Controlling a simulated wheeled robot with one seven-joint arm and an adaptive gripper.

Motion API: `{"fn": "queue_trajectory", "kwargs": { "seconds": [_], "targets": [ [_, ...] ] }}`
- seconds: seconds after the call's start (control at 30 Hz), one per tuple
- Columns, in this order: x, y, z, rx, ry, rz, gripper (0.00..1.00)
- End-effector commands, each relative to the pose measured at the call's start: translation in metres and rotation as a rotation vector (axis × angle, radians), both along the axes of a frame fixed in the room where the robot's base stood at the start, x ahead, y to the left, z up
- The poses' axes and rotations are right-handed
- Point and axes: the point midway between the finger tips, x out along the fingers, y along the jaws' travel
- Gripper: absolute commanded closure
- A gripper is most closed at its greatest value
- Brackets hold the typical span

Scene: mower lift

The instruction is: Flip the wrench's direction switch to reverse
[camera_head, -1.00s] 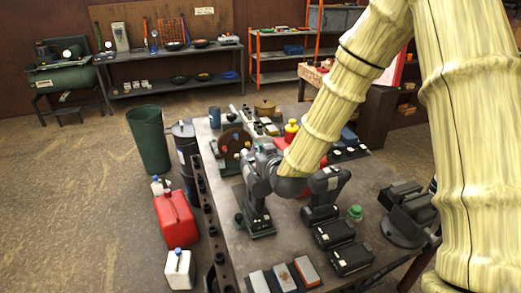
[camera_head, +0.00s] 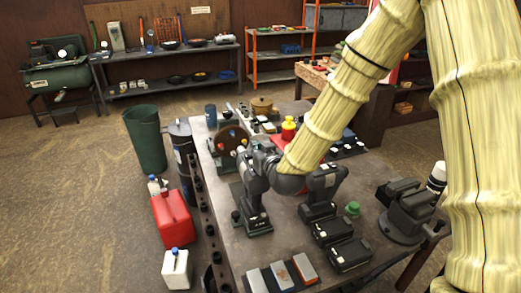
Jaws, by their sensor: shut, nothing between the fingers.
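A dark grey cordless wrench (camera_head: 253,205) stands upright on its base near the left side of the workbench. My gripper (camera_head: 262,165), dark grey at the end of my cream-sleeved arm, is at the upper part of this tool. It is shut with nothing held. Its fingertips blend with the tool's dark body, so I cannot tell whether they touch it. The direction switch is too small or hidden to make out. A second similar dark power tool (camera_head: 321,190) stands just to the right of my gripper.
Two black battery packs (camera_head: 348,253) and several sharpening blocks (camera_head: 280,275) lie at the front of the workbench (camera_head: 300,228). A vise (camera_head: 404,212) is at the right. A yellow-topped red can (camera_head: 288,130) and a round wheel (camera_head: 231,140) stand behind. A red jerrycan (camera_head: 172,215) is on the floor.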

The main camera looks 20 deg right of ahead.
Motion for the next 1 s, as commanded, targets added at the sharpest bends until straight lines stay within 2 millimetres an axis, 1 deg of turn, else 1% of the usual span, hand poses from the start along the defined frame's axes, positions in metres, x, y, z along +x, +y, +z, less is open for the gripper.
{"fn": "queue_trajectory", "kwargs": {
  "seconds": [0.17, 0.3, 0.37, 0.4, 0.67, 1.0],
  "targets": [
    [0.001, -0.002, 0.018, 0.001, -0.002, 0.003, 1.00],
    [0.001, -0.004, 0.038, 0.003, -0.003, 0.006, 1.00],
    [0.001, -0.005, 0.044, 0.004, -0.003, 0.008, 1.00],
    [-0.004, -0.005, 0.037, 0.004, -0.001, 0.008, 1.00],
    [-0.029, -0.009, 0.043, 0.004, -0.002, 0.007, 1.00],
    [-0.066, -0.014, 0.053, 0.003, -0.002, 0.008, 1.00]
  ]
}}
